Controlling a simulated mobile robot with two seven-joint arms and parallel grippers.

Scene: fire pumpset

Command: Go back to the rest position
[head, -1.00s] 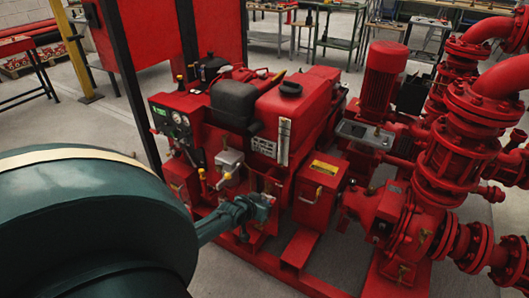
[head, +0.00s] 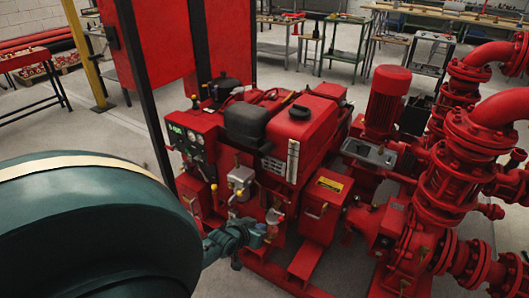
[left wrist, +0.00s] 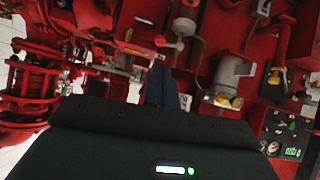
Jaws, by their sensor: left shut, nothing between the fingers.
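The red fire pumpset (head: 310,130) fills the middle and right of the head view, with its engine, gauge panel (head: 193,140) and pipes. My left gripper (head: 262,235) is in front of the engine's lower side, left of a red box with a yellow label (head: 326,195). In the left wrist view its two dark fingers (left wrist: 167,88) lie together, shut and empty, pointing at the red machine. I cannot tell the exact gap to it. The gauge panel shows upside down at the lower right there (left wrist: 285,135). My right gripper is out of view.
A tall red cabinet with black posts (head: 150,50) stands behind the panel. A yellow post (head: 85,55) and a red-topped table (head: 25,60) are at the left. Workbenches (head: 345,35) line the back. Bare grey floor (head: 100,130) lies left of the pumpset.

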